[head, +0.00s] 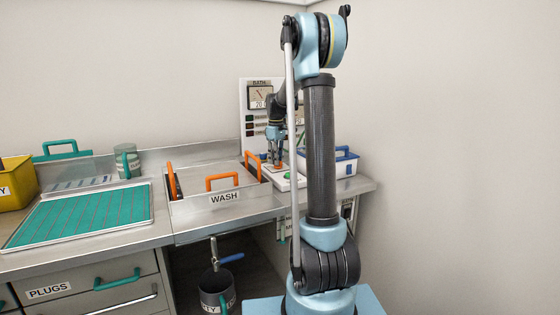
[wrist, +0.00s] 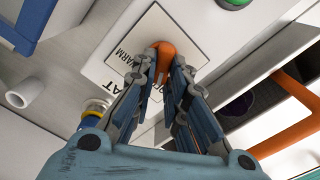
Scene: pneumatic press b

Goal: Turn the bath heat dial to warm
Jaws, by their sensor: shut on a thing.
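The heat dial is an orange knob (wrist: 163,52) on a pale label plate (wrist: 126,40) in the wrist view. My gripper (wrist: 162,78) is shut on the orange knob, with one finger on each side. The knob's pointing direction is hard to read behind the fingers. In the head view my gripper (head: 276,160) is down at the white control box (head: 292,184), and the dial there is mostly hidden.
A gauge panel marked BATH (head: 258,81) stands behind the control box. A metal WASH tank (head: 190,208) with orange handles is left of it. A white bin with a blue rim (head: 345,164) is on the right. A green button (wrist: 233,3) is near the dial.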

